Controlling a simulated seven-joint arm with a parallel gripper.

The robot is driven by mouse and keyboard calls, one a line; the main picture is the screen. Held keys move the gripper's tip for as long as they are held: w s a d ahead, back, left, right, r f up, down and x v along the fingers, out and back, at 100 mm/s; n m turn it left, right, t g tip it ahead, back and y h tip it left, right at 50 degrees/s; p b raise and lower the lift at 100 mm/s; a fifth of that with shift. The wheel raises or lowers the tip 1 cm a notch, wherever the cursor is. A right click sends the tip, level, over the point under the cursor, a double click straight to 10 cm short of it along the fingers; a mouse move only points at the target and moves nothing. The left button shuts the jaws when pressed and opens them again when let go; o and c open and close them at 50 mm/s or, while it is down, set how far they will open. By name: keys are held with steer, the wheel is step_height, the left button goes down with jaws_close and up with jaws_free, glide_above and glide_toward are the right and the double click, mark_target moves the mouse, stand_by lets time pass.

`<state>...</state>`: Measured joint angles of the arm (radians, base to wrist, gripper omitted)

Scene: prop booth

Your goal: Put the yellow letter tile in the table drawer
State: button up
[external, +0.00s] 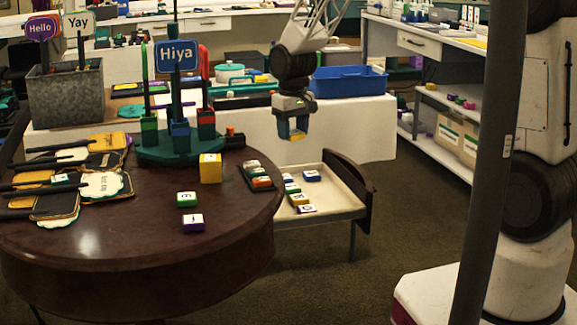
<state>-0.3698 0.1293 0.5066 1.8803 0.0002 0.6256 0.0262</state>
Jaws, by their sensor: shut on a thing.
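My gripper (292,126) points down in the air, above and behind the open table drawer in the picture. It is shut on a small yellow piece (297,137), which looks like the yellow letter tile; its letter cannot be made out. The table drawer (343,205) is pulled out from the right side of the round dark table (110,255). Several letter tiles lie in it, with bare floor at its right part. A larger yellow block (210,172) with a pale marked top stands on the table.
A green tile (187,199) and a purple tile (193,223) lie on the table. A tile rack (257,178) stands near its right edge. A sign holder with a blue "Hiya" sign (176,56) rises at the back. A blue bin (347,82) sits behind my gripper.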

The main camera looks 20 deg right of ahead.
steer(key=w+d+m, duration=0.4)
steer(key=w+d, duration=0.1)
steer(key=d, duration=0.7)
glide_above(328, 198)
step_height(328, 198, down, 10)
steer(key=shift+s+f, duration=0.1)
steer(key=shift+f, duration=0.25)
steer(key=shift+f, duration=0.1)
steer(key=shift+f, duration=3)
steer(key=shift+f, duration=1.9)
steer(key=shift+f, duration=0.1)
